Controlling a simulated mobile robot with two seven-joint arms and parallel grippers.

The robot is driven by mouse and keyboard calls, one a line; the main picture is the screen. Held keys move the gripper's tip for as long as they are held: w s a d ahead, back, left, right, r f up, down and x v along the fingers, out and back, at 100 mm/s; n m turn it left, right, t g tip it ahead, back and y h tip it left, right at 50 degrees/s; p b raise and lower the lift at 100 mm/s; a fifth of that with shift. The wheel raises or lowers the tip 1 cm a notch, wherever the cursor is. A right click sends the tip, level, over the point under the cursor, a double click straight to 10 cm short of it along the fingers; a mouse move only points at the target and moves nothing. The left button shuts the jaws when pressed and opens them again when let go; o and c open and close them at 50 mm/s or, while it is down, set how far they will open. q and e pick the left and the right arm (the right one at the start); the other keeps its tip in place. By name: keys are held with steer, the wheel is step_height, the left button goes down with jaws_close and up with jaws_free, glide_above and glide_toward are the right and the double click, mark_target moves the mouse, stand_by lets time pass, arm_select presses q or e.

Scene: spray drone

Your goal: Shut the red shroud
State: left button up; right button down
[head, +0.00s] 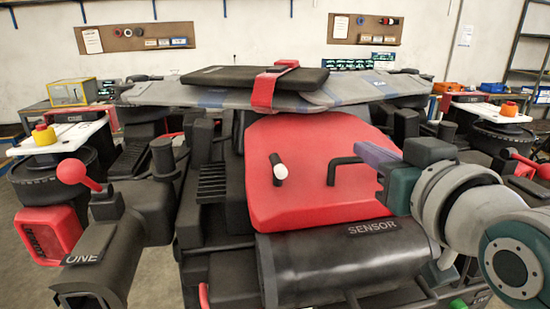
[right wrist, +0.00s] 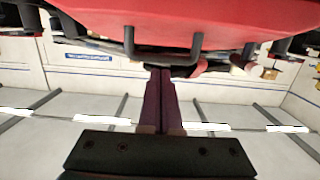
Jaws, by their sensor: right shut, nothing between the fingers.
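The red shroud (head: 315,165) is a large rounded panel in the middle of the drone in the head view, sloping down toward the black SENSOR cylinder. In the right wrist view, the shut fingers (right wrist: 158,75) point toward the shroud (right wrist: 200,22) and a dark U-shaped handle (right wrist: 165,56); contact cannot be told. My left gripper is out of view.
The black SENSOR cylinder (head: 330,260) lies below the shroud. A black pad (head: 240,77) with a red strap (head: 268,88) sits on the grey top above. A red-knobbed lever (head: 78,172) stands at the left. Shelving (head: 530,45) is at the back right.

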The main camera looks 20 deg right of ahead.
mark_target(364, 195)
stand_by(0.3)
step_height(364, 195, down, 3)
steer(key=shift+f+b, duration=0.1)
steer(key=shift+b, duration=0.9)
